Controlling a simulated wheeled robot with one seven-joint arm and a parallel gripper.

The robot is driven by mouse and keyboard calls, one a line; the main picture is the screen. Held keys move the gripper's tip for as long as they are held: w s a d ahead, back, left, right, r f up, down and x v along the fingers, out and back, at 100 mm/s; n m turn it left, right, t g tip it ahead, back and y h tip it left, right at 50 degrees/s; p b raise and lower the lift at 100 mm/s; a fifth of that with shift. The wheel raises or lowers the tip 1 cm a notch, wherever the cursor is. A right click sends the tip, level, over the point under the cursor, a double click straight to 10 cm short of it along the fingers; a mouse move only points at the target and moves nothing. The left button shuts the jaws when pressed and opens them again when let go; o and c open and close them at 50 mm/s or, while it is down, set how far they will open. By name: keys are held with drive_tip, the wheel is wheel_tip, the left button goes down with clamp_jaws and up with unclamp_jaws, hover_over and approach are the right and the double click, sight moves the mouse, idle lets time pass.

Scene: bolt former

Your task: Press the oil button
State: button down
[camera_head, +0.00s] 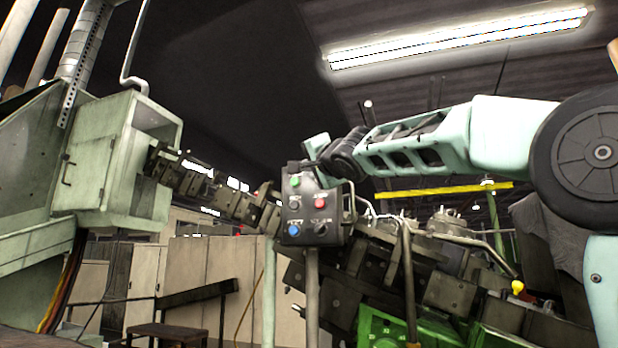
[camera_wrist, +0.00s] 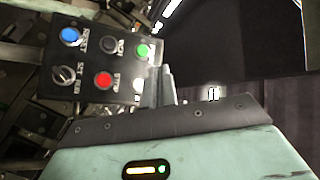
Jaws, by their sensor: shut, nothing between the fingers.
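The control box (camera_head: 318,212) is a dark panel on a grey post in the middle of the head view. It bears a green button (camera_head: 296,181), a red button (camera_head: 320,201), a blue button (camera_head: 293,230), a small dark button (camera_head: 295,202) and a knob (camera_head: 321,227). In the wrist view the dark button (camera_wrist: 109,45) lies between the blue (camera_wrist: 70,36) and the green (camera_wrist: 142,50). The labels are too blurred for me to tell which is the oil button. My gripper (camera_wrist: 167,80) is shut and empty, beside the panel's green-button end. Contact cannot be told.
A pale green machine cabinet (camera_head: 105,165) stands at the left. Machine blocks (camera_head: 450,290) and a bent metal pipe (camera_head: 407,275) lie right of and below the panel. A yellow rail (camera_head: 435,192) runs behind. The space above the panel looks open apart from my arm.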

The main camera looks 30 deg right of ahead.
drive_tip(key=shift+d+r, duration=0.1)
drive_tip(key=shift+r, duration=0.05)
drive_tip(key=w+d+p, duration=0.5)
drive_tip(key=d, duration=0.1)
drive_tip(key=shift+w+d, duration=0.2)
drive_tip(key=shift+d, duration=0.2)
idle(0.4)
drive_tip(key=shift+w+d, duration=0.1)
idle(1.8)
drive_tip(key=shift+w+d+p, duration=0.15)
drive_tip(key=shift+d+p, duration=0.1)
drive_tip(key=shift+p, duration=0.25)
